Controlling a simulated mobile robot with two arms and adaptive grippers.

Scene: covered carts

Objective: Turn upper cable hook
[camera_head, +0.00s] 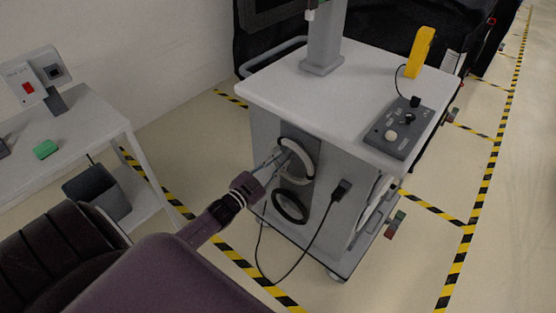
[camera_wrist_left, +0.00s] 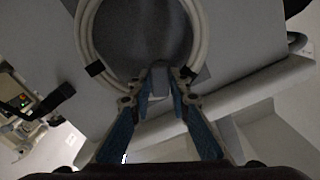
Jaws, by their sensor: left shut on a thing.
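A white cart (camera_head: 290,90) stands in the middle of the head view. On its near side is a dark panel with a loop of white cable (camera_head: 312,165) around the upper cable hook. My left gripper (camera_head: 279,160) reaches this hook from the lower left. In the left wrist view the hook shows as a small grey block (camera_wrist_left: 159,78) between my left fingertips (camera_wrist_left: 159,92), which are shut on it. The white cable (camera_wrist_left: 84,45) curves around it there, with dark ties. The hook's exact angle is hard to tell. My right gripper is not in view.
A black cable ring (camera_head: 290,207) hangs below the white loop. A black plug (camera_head: 341,188) with a hanging cord is to its right. A control box (camera_head: 394,128) and a yellow device (camera_head: 420,52) are on the cart top. A white table (camera_head: 92,119) stands left.

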